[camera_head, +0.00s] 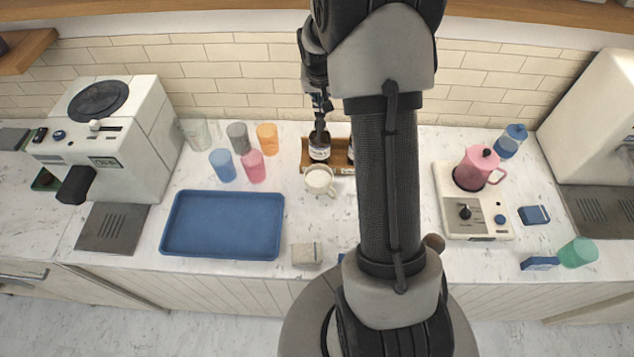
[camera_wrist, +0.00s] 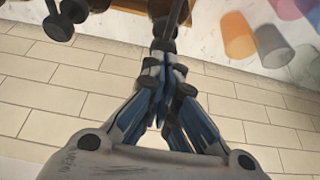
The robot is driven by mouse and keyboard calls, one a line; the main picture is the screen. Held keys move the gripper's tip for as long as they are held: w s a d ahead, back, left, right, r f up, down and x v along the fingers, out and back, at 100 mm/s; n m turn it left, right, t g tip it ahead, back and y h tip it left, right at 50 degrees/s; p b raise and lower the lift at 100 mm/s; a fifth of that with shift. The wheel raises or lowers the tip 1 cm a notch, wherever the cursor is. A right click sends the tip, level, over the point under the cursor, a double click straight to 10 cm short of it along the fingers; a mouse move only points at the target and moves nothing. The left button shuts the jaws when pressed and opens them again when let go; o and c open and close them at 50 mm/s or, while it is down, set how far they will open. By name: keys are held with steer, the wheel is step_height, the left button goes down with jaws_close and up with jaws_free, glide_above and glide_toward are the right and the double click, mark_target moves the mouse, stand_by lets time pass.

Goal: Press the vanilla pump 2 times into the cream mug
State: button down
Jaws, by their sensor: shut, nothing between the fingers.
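The cream mug (camera_head: 318,181) stands upright on the counter, just in front of a wooden rack (camera_head: 342,171). A dark pump bottle (camera_head: 319,149) with a pale label stands in the rack behind the mug. A second bottle (camera_head: 351,150) is mostly hidden by my arm. I cannot read the labels, so I cannot tell which is vanilla. My gripper (camera_head: 321,103) is above the left bottle, pointing down. In the wrist view my gripper (camera_wrist: 164,68) is shut and empty, with its fingertips at a dark pump head (camera_wrist: 163,43). Whether they touch is unclear.
Several coloured cups, including an orange cup (camera_head: 267,137), stand left of the rack. A blue tray (camera_head: 222,225) lies at front left. A hot plate (camera_head: 474,222) with a pink pot (camera_head: 475,169) is on the right. The tiled wall (camera_head: 220,75) is close behind the bottles.

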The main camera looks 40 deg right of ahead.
steer(key=shift+f, duration=0.25)
steer(key=shift+s+f+b, duration=0.1)
steer(key=shift+f+b, duration=1.1)
steer(key=shift+b, duration=0.05)
steer(key=shift+r+p, duration=0.8)
steer(key=shift+r, duration=0.5)
steer(key=shift+f, duration=0.1)
